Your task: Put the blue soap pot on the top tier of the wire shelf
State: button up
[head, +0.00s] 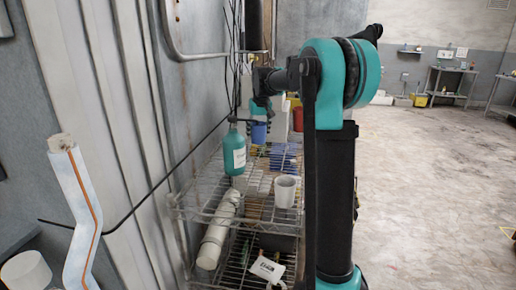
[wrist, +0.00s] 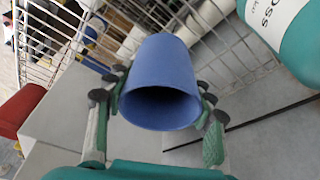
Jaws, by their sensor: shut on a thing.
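The blue soap pot (head: 259,133) is between the fingers of my gripper (head: 260,119) in the head view, at the far part of the wire shelf (head: 232,220). In the wrist view the plain blue pot (wrist: 160,85) fills the middle, its dark open mouth toward the camera. My gripper's fingers (wrist: 158,95) are shut on it from both sides. Wire grid (wrist: 45,45) shows behind the pot in the wrist view. I cannot tell whether the pot's base touches the shelf.
A teal bottle (head: 235,155) with a white label stands close to the pot; it also shows at right in the wrist view (wrist: 297,45). A white cup (head: 286,191), blue items (head: 284,157) and a red container (head: 298,119) are on or near the shelf. A wall borders it at left.

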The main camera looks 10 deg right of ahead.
jog(key=shift+f, duration=3.45)
jog(key=o, duration=1.1)
jog(key=shift+f, duration=0.15)
jog(key=shift+o, duration=0.2)
